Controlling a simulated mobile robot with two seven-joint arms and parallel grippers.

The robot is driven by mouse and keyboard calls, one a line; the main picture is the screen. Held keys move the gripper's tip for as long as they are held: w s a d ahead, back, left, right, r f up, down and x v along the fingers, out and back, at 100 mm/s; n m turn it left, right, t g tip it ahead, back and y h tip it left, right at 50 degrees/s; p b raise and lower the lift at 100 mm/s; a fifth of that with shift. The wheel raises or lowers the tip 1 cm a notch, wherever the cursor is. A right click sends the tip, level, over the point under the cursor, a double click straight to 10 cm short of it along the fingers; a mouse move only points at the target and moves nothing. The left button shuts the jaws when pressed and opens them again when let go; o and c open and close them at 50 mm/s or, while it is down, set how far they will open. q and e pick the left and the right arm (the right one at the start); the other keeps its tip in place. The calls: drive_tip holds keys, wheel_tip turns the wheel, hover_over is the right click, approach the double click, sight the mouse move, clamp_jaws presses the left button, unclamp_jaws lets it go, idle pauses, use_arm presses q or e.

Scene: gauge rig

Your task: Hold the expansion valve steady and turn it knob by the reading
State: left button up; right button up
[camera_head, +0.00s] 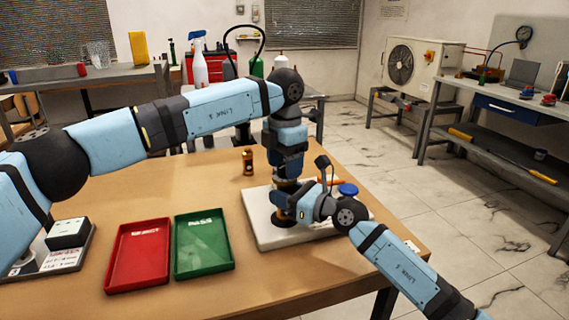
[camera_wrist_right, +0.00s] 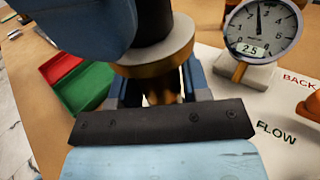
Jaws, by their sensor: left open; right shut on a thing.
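The expansion valve, a brass body (camera_wrist_right: 163,92), stands on the white rig board (camera_head: 262,226). My right gripper (camera_wrist_right: 160,92) is shut on it, with blue fingers on both sides. The valve's wide round knob (camera_wrist_right: 155,58), pale on top with a brass rim, sits just above those fingers. My left gripper (camera_head: 288,178) points down at the knob from above and is open; its fingertips are mostly hidden. A round dial gauge (camera_wrist_right: 262,28) stands beside the valve. Its needle points nearly straight up, and a small window below reads 2.5. In the head view my arms cover most of the valve.
A red tray (camera_head: 110,265) marked REJECT and a green tray (camera_head: 180,250) marked PASS lie left of the board. A small brass-and-dark part (camera_head: 248,162) stands behind them. An orange piece (camera_head: 331,181) and a blue cap (camera_head: 348,189) are on the board's right.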

use_arm(q)
wheel_tip(320, 180, up, 12)
idle(0.4)
drive_tip(key=shift+f, duration=0.1)
use_arm(e)
drive_tip(key=o, duration=1.2)
drive_tip(key=shift+c, duration=0.2)
